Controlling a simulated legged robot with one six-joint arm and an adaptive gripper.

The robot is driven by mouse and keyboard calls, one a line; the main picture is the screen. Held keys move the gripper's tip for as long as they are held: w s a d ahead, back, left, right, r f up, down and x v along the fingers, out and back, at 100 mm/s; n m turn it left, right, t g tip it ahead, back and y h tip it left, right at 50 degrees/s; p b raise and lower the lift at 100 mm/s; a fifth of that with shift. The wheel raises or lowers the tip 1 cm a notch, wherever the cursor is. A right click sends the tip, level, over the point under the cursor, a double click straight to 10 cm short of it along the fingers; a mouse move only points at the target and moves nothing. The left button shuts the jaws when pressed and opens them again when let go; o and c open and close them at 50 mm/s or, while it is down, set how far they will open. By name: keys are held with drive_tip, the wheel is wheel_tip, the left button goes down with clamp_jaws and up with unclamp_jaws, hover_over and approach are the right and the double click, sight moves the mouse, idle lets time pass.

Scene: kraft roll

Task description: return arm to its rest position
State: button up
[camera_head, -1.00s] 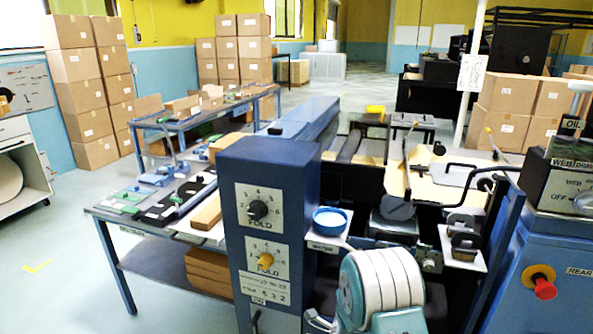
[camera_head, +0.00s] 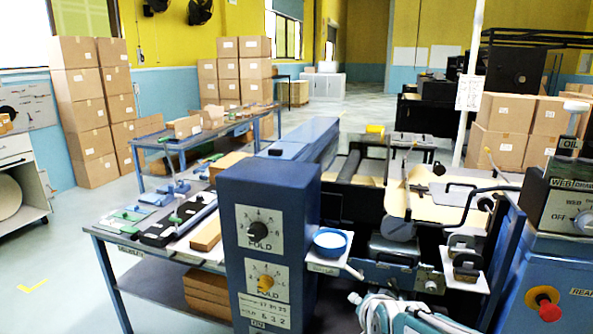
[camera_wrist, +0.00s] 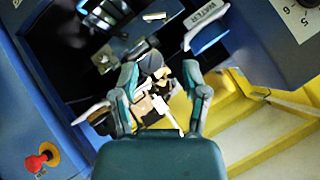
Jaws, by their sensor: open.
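My gripper (camera_wrist: 160,72) shows in the wrist view with its two teal fingers spread apart. Nothing is held between them. Dark and light machine parts show behind the gap, but I cannot tell how far off they are. In the head view, a white and teal part of my arm (camera_head: 405,314) shows low at the bottom edge, in front of the machine. The gripper itself cannot be made out in the head view.
A blue machine post with dials (camera_head: 267,250) stands left of my arm, with a blue dish (camera_head: 330,242) beside it. A blue cabinet with a red knob (camera_head: 549,311) stands right. Yellow steps (camera_wrist: 275,135) show in the wrist view. Open floor (camera_head: 45,265) lies left.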

drive_tip(key=s+d+r+n+g, duration=0.2)
drive_tip(key=s+n, duration=0.6)
drive_tip(key=s, duration=1.2)
drive_tip(key=g, duration=0.2)
drive_tip(key=shift+s+r+g+h, duration=0.2)
drive_tip(key=shift+s+g+h, duration=0.1)
drive_tip(key=shift+g, duration=0.1)
